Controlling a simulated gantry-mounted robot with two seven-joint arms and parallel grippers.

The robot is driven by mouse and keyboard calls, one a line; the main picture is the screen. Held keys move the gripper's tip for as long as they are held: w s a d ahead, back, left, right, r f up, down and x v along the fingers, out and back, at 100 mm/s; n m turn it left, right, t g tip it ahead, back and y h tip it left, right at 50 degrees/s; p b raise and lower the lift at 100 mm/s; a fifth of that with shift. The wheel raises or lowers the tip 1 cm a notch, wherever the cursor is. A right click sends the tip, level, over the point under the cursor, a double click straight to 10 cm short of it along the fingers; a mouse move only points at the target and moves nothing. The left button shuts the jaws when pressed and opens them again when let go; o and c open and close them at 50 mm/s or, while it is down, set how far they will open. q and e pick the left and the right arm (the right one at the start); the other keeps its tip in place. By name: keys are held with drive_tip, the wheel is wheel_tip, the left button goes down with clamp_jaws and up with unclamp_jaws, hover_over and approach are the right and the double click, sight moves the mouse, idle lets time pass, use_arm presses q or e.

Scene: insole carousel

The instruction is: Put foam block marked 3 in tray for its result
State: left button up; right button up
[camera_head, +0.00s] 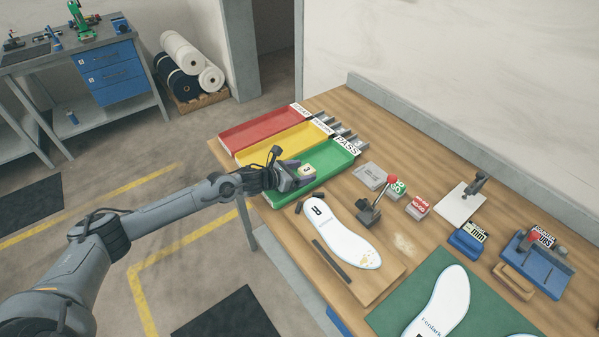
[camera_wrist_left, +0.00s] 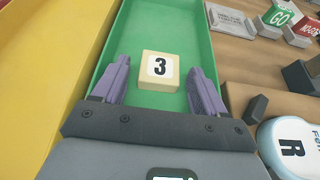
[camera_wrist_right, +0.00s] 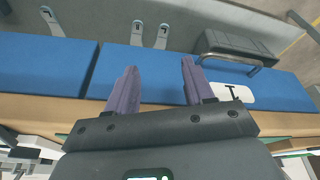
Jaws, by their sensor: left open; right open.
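The foam block marked 3 (camera_head: 307,171) is a cream block with a black 3 on a white label. It sits in the green tray (camera_head: 336,148), labelled PASS; the block also shows in the left wrist view (camera_wrist_left: 158,71). My left gripper (camera_head: 291,174) is open over the green tray. In the left wrist view its purple fingers (camera_wrist_left: 158,85) are apart on either side of the block's near end, with gaps between. The yellow tray (camera_head: 270,146) and red tray (camera_head: 250,132) lie beside the green one. My right gripper (camera_wrist_right: 158,85) is open and empty, seen only in its own wrist view.
A white insole (camera_head: 343,236) on a board lies right of the green tray. A red-knobbed lever stand (camera_head: 369,213), GO and NO-GO blocks (camera_head: 418,207) and blue stamp holders stand farther right. In the right wrist view, blue surfaces (camera_wrist_right: 150,75) lie below the fingers.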

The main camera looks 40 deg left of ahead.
use_arm(q)
drive_tip(key=shift+r, duration=0.1)
drive_tip(key=shift+r, duration=0.2)
drive_tip(key=p+v, duration=0.1)
drive_tip(key=v, duration=0.4)
drive_tip(key=p+v, duration=0.1)
drive_tip(key=v, duration=0.4)
drive_tip(key=shift+s+a+f, duration=0.1)
drive_tip(key=shift+s+a, duration=0.05)
drive_tip(key=shift+s, duration=0.3)
drive_tip(key=shift+s+r, duration=0.3)
drive_tip(key=shift+s, duration=0.25)
